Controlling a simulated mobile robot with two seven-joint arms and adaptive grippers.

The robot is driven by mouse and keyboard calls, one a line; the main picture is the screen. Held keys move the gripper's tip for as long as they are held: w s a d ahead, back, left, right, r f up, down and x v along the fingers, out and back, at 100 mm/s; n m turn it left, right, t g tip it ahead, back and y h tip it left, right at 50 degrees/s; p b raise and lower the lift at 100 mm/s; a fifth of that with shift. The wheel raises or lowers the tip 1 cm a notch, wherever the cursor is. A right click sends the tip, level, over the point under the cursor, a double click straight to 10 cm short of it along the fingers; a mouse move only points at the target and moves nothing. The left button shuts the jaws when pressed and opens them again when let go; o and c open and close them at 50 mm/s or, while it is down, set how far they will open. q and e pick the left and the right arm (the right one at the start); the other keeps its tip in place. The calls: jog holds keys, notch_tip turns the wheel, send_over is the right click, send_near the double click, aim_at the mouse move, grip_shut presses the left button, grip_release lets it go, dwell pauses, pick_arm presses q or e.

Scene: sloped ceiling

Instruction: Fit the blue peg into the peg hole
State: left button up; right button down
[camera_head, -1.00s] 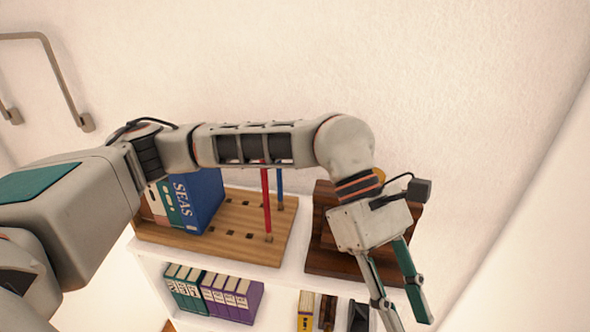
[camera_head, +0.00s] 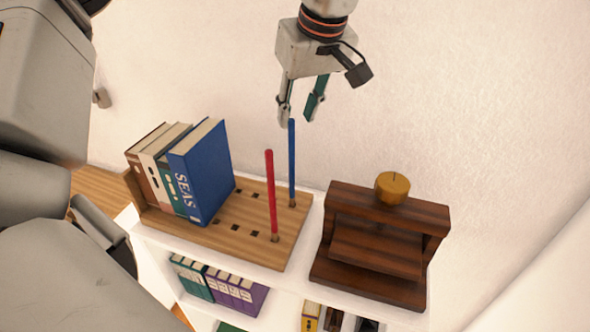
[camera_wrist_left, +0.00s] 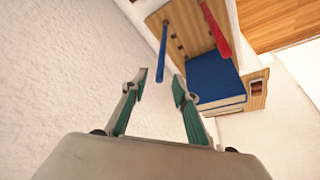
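The blue peg (camera_head: 292,165) stands upright in the back right of a wooden peg board (camera_head: 259,228). The red peg (camera_head: 271,195) stands in front of it on the same board. Several dark square holes show in the board between the pegs and the books. My left gripper (camera_head: 298,122) is just above the top of the blue peg, open, its fingers pointing down. In the left wrist view the blue peg (camera_wrist_left: 162,52) lies ahead of the open, empty fingers (camera_wrist_left: 155,87). My right gripper is in neither view.
Several books (camera_head: 200,172) stand on the left part of the board. A dark wooden stand (camera_head: 378,252) with a yellow round object (camera_head: 392,187) is to the right. The white shelf (camera_head: 300,262) holds more binders (camera_head: 220,287) below. The wall is close behind.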

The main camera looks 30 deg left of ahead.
aim_at(293, 127)
pick_arm(q)
jog(key=x, duration=0.7)
jog(key=shift+p, duration=0.3)
grip_shut()
